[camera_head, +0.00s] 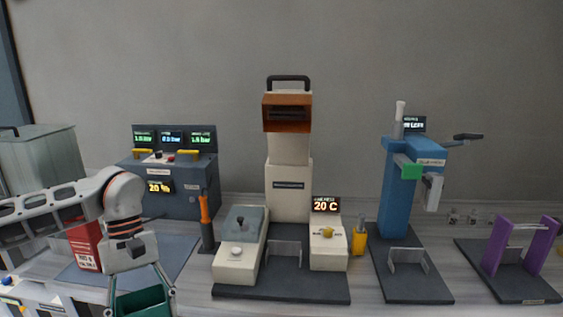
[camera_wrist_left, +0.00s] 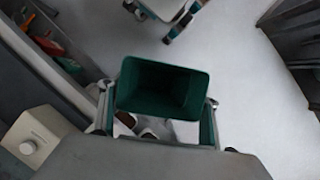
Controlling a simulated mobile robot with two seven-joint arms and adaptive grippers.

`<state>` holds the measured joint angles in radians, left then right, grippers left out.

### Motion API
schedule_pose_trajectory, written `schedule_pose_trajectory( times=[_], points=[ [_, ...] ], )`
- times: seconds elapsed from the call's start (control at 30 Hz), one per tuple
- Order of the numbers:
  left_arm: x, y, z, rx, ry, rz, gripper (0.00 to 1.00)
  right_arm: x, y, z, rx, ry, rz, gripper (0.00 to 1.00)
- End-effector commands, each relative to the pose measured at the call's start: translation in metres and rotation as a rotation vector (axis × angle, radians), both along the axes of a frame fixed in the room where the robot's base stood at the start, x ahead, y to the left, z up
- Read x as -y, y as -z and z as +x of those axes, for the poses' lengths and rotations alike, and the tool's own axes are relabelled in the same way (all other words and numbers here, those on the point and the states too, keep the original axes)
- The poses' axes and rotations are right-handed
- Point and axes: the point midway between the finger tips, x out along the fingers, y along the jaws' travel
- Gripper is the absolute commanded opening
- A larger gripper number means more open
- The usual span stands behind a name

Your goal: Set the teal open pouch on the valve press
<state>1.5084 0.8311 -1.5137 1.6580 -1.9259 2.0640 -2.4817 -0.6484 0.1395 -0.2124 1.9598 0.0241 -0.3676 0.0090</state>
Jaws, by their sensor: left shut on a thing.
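The teal open pouch (camera_head: 141,302) is at the bottom left of the head view, cut off by the frame edge. My left gripper (camera_head: 143,296) is shut on it, with a finger on either side. In the left wrist view the pouch (camera_wrist_left: 163,90) shows its open mouth and looks empty inside. A blue upright press (camera_head: 396,190) with a lever and a green block stands right of centre on a dark base. It looks like the valve press, but its label is too small to read. The pouch is well left of it. My right gripper is not in view.
A cream machine (camera_head: 289,190) with a "20 C" display stands between the pouch and the blue press. An orange-handled tool (camera_head: 205,222) and a yellow holder (camera_head: 359,243) flank it. A dark console (camera_head: 175,170) is behind left; a purple stand (camera_head: 520,247) is far right.

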Motion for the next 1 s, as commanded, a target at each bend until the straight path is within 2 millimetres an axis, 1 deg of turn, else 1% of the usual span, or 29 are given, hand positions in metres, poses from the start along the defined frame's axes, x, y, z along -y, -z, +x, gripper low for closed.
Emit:
schedule_pose_trajectory(
  times=[0.03,0.1,0.2,0.33,0.5,1.0],
  points=[
    [0.005,0.005,-0.001,0.002,0.090,0.003,0.50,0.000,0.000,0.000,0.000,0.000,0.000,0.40],
    [0.010,0.012,-0.003,0.001,0.208,0.003,0.50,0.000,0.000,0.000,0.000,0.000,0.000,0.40],
    [0.015,0.020,-0.005,0.001,0.346,0.002,0.50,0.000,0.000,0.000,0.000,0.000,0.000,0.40],
    [0.018,0.027,-0.008,0.001,0.463,-0.001,0.50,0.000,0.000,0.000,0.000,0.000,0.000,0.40],
    [0.019,0.028,-0.007,0.005,0.513,0.001,0.50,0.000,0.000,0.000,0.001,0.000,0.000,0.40],
    [0.019,0.029,-0.008,0.002,0.509,-0.003,0.50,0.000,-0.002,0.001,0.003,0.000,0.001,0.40]
  ],
)
